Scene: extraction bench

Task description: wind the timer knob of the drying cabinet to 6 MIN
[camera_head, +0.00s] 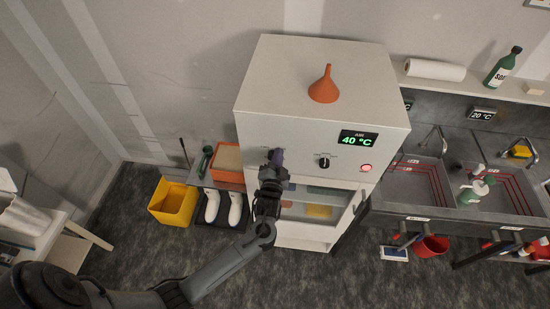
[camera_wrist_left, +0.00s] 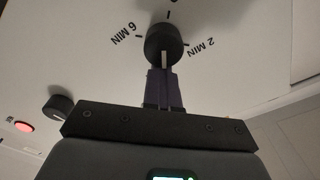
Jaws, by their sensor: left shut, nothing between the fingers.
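The drying cabinet (camera_head: 262,93) is white, with a green 40 °C display. Its timer knob (camera_wrist_left: 160,42) is round and black in the left wrist view, ringed by marks including 6 MIN at upper left and 2 MIN at right. Its white pointer line is on the lower side, facing my fingers, away from the 6 MIN mark. My left gripper (camera_head: 277,156) hides this knob in the head view. Its purple fingers (camera_wrist_left: 163,85) are shut and empty, tips right at the knob's lower edge. I cannot tell whether they touch it. My right gripper is not in view.
A second black knob (camera_head: 324,162) and a red lit button (camera_head: 366,168) sit right of my gripper on the cabinet front. An orange funnel (camera_head: 324,87) stands on top. Below is a glass-fronted compartment (camera_head: 335,207). Sinks (camera_head: 415,195) are at right, a yellow bucket (camera_head: 172,202) at left.

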